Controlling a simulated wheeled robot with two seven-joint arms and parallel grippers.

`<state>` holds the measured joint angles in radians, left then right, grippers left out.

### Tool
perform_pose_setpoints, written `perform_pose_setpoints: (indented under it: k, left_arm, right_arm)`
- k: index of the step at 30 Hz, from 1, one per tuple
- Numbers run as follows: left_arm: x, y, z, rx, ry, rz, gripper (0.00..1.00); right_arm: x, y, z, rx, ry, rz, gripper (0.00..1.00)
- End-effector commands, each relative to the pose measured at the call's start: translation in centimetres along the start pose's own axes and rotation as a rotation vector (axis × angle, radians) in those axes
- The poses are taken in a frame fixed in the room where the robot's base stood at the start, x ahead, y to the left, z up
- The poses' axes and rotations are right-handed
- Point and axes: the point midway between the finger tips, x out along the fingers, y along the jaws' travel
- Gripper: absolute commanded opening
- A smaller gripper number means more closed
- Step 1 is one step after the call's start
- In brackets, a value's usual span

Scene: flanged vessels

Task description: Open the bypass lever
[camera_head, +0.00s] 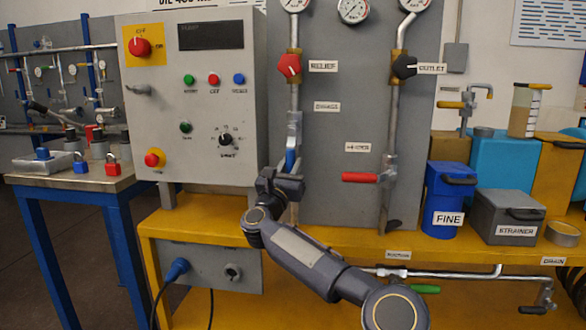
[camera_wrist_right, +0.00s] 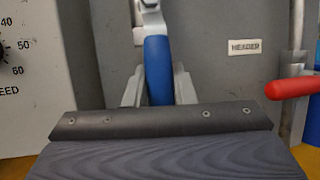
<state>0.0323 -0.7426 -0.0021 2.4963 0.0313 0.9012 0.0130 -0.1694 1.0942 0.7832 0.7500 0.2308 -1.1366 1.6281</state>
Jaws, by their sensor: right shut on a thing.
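A blue lever handle (camera_head: 291,160) hangs downward from a valve on the left pipe of the grey panel. A small label (camera_head: 327,106) above it is too blurred to read surely. My right gripper (camera_head: 285,176) is at the handle's lower part. In the right wrist view, the blue handle (camera_wrist_right: 158,68) stands between the two grey fingers (camera_wrist_right: 159,92), which are shut on it. The handle's lower end is hidden behind the gripper body. My left gripper is not in view.
A red lever (camera_head: 359,178) under the HEADER label sticks out left from the right pipe. A control cabinet (camera_head: 200,110) stands close on the left. FINE (camera_head: 449,200) and STRAINER (camera_head: 506,216) boxes stand right on the yellow bench (camera_head: 400,240).

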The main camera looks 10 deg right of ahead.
Motion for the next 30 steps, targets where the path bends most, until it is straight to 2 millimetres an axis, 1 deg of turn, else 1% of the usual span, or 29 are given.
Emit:
perform_pose_setpoints:
  k: [11,12,16,25,28,30]
  left_arm:
    - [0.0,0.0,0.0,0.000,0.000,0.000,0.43]
    - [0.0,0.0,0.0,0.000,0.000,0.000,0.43]
    - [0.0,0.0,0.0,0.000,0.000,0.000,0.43]
    - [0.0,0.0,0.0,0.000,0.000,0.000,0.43]
    - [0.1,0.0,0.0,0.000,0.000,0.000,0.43]
    - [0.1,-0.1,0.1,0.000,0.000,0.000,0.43]
  right_arm:
    - [-0.1,0.2,0.0,0.010,0.003,0.002,0.00]
    - [-0.1,0.2,0.0,0.010,0.003,0.002,0.27]
    - [-0.1,0.1,0.0,0.009,0.002,0.002,0.44]
    - [-0.1,0.1,0.1,0.007,0.001,0.000,0.45]
    - [-0.7,0.1,0.1,0.007,0.001,0.003,0.45]
    - [-1.6,0.1,0.1,0.007,0.001,0.004,0.45]
